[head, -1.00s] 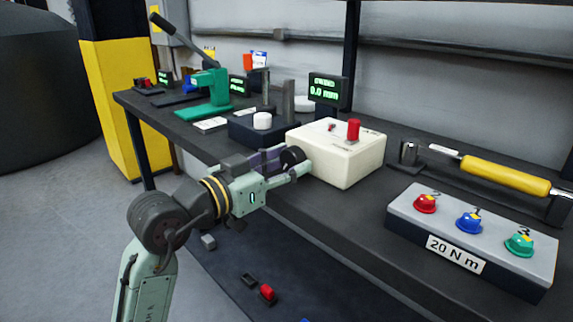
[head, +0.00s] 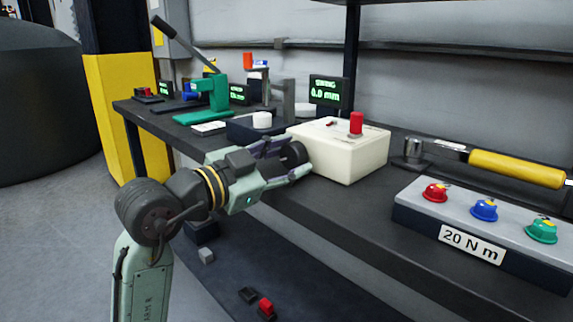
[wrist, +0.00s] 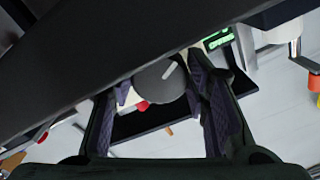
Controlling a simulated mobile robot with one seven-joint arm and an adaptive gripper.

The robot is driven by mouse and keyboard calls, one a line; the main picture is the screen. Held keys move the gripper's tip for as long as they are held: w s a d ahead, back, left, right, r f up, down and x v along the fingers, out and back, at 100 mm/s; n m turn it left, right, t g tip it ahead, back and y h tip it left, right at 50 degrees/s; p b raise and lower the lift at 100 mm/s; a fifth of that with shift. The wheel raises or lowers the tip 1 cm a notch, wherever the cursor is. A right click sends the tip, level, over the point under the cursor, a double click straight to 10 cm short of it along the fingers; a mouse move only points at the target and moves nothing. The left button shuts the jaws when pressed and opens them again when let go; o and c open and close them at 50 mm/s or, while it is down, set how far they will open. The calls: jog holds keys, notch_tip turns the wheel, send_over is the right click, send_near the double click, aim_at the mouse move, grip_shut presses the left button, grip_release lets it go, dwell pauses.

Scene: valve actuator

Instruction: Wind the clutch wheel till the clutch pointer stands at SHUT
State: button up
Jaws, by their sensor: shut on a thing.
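The clutch wheel (head: 294,153) is a dark round wheel on the near left side of the cream box (head: 352,160). In the wrist view the wheel (wrist: 160,84) shows a dark grey face with a pale line across it. My gripper (head: 287,159) has its two purple-padded fingers on either side of the wheel and is shut on it; the fingers also flank it in the wrist view (wrist: 160,95). A small red pointer (head: 331,123) lies on the box top, but its scale lettering is too small to read. A red knob (head: 356,123) stands beside it.
A display (head: 326,92) behind the box reads 0.0 mm. A green lever press (head: 208,95) and a dark block with a white cap (head: 262,120) stand left. A yellow-handled tool (head: 515,168) and a 20 N m box (head: 470,225) lie right.

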dwell(0.4)
jog(key=o, duration=1.2)
jog(key=v, duration=1.2)
jog(key=shift+r, duration=0.1)
jog(key=shift+c, duration=0.3)
